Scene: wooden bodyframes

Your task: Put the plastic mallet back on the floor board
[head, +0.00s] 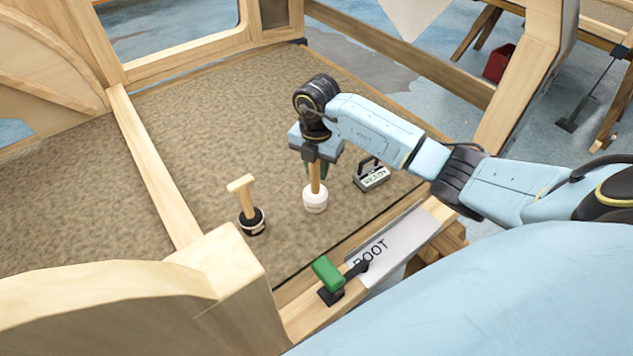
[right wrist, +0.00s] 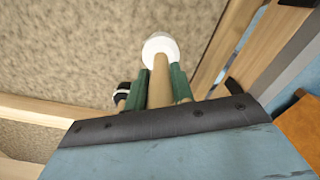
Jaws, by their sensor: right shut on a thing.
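The plastic mallet has a white head and a wooden handle, and its head (head: 315,201) points down over the brown floor board (head: 220,120) in the head view. My right gripper (head: 317,172) is shut on the handle from above, and the mallet hangs upright. Whether the head touches the board or is just above it, I cannot tell. In the right wrist view the white mallet head (right wrist: 160,47) shows beyond the green fingers of the right gripper (right wrist: 168,88), with the handle between them. My left gripper is not in view.
A black-headed tool with a wooden T-handle (head: 247,205) stands left of the mallet. A small grey box with a handle and label (head: 371,177) stands to its right. A green-handled latch (head: 329,273) sits on the front wooden rail. Bare board lies behind the mallet.

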